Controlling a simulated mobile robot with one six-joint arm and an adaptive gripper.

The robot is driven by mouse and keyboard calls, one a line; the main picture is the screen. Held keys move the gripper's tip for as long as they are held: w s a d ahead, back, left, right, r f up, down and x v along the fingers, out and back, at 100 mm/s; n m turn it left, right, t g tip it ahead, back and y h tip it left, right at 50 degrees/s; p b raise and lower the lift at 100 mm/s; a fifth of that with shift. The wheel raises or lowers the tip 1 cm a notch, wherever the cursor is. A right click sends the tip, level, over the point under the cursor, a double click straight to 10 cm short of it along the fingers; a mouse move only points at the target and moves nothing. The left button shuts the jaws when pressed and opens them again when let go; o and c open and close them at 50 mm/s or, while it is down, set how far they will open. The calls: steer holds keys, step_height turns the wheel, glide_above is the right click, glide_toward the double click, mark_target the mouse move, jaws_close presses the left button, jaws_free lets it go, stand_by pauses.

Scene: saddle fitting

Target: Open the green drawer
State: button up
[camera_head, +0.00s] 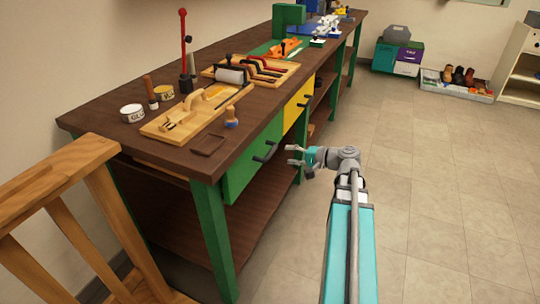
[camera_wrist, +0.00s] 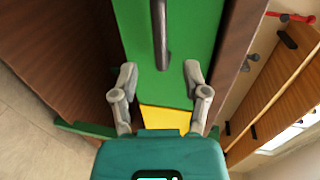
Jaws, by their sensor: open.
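The green drawer (camera_head: 240,172) is at the near end of the long workbench, under its top, and its front looks closed. Its dark bar handle (camera_head: 265,152) sticks out from the front. My gripper (camera_head: 297,156) is open and empty in front of the drawer, just right of the handle in the head view. In the wrist view, the green drawer front (camera_wrist: 193,40) fills the upper middle. The handle (camera_wrist: 161,36) lies ahead of my open gripper (camera_wrist: 160,76), in line with the gap between the fingers. The fingers look apart from it.
A yellow drawer (camera_head: 296,112) with its own handle sits beside the green one. The dark bench top (camera_head: 97,121) holds tool boards, tins and a brush. A wooden railing (camera_head: 60,178) stands at the near left. The tiled floor (camera_head: 440,190) to the right is clear.

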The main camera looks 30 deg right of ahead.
mark_target(271, 151)
steer(key=shift+b+x, duration=0.7)
steer(key=shift+x, duration=3.15)
